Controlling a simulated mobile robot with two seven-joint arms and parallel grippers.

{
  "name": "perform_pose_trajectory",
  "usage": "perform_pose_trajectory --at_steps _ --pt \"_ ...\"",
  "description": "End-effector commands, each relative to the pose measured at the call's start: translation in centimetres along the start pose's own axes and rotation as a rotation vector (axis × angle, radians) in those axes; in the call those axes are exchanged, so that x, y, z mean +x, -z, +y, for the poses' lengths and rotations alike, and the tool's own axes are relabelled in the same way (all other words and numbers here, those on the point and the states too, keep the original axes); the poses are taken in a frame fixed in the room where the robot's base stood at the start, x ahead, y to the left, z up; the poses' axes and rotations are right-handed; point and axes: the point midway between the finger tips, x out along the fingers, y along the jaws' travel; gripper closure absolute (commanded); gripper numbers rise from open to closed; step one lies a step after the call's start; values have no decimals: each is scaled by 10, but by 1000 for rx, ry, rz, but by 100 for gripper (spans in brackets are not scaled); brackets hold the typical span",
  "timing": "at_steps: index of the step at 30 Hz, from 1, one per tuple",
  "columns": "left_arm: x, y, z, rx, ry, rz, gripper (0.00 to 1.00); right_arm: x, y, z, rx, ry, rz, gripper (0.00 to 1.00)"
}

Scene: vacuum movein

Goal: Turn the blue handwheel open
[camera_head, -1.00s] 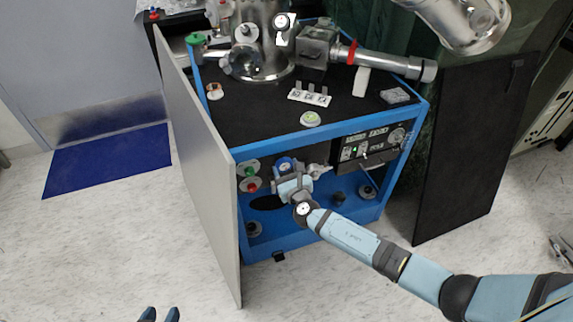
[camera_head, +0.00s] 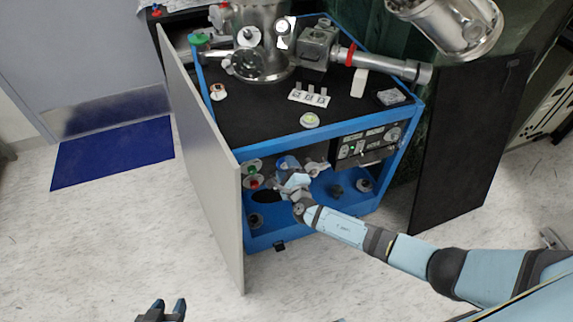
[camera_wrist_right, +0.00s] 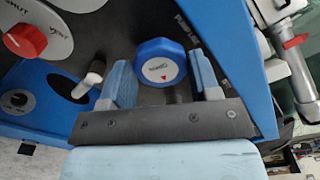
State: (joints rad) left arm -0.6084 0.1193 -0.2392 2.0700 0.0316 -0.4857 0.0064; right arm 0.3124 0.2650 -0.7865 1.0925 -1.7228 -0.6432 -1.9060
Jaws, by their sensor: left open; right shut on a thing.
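The blue handwheel (camera_head: 287,162) is inside the open blue cabinet (camera_head: 330,222). In the right wrist view the handwheel (camera_wrist_right: 160,62) is a faceted knob with a white cap and a red arrow mark. My right gripper (camera_head: 292,180) reaches into the cabinet. Its pale blue fingers (camera_wrist_right: 162,80) stand on either side of the handwheel and are shut on it. In the head view, my wrist and gripper partly hide the handwheel. My left gripper (camera_head: 168,309) is open and empty above the floor at the bottom edge, far from the handwheel.
A red knob (camera_wrist_right: 26,40) and a green knob (camera_head: 253,167) are left of the handwheel. A grey door panel (camera_head: 203,165) stands open at left, a black panel (camera_head: 465,150) at right. A control box (camera_head: 365,145) sits right inside the cabinet. The front floor is clear.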

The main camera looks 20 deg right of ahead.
Motion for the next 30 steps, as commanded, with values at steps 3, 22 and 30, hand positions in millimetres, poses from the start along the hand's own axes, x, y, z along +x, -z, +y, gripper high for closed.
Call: perform_pose_trajectory --at_steps 3,22,30 --pt "-3 5 1 -7 1 0 57 2 -1 -4 -63 3 0 67" --pt "-3 2 -4 -3 3 -12 57 1 0 -2 -163 4 0 67" --pt "-4 6 -4 1 3 -6 57 1 0 -1 -162 3 1 18"
